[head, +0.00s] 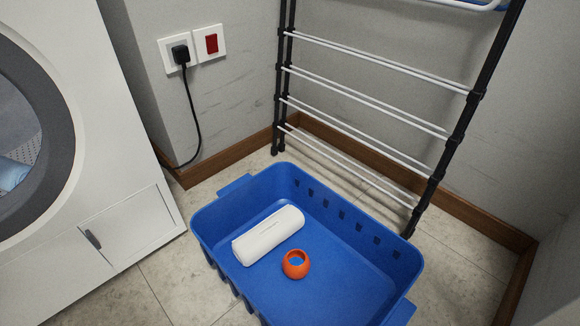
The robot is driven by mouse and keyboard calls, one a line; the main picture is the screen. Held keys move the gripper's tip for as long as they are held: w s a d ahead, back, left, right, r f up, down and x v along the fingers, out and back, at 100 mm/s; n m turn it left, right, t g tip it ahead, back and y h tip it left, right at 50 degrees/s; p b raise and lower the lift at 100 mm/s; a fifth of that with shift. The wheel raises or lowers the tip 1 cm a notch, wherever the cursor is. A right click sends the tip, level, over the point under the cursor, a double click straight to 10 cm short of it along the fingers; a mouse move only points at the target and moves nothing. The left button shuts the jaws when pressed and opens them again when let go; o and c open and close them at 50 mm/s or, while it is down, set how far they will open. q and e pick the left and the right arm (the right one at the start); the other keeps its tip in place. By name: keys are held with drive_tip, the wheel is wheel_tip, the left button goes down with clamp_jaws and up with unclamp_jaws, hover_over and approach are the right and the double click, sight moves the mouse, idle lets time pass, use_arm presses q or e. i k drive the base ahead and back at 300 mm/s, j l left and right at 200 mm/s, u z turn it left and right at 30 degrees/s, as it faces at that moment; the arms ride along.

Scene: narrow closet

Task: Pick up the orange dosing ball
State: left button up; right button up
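The orange dosing ball (295,265) sits on the floor of a blue basket (375,235). Neither of my grippers shows in the head view.
A white washing machine (130,225) with a round door stands at the left. A drying rack (375,105) with black posts and white bars stands behind the basket. A black plug and cable (190,100) hang from a wall socket. Some tiled floor is bare at lower left.

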sight(295, 263)
drive_tip(key=i+u, duration=0.75)
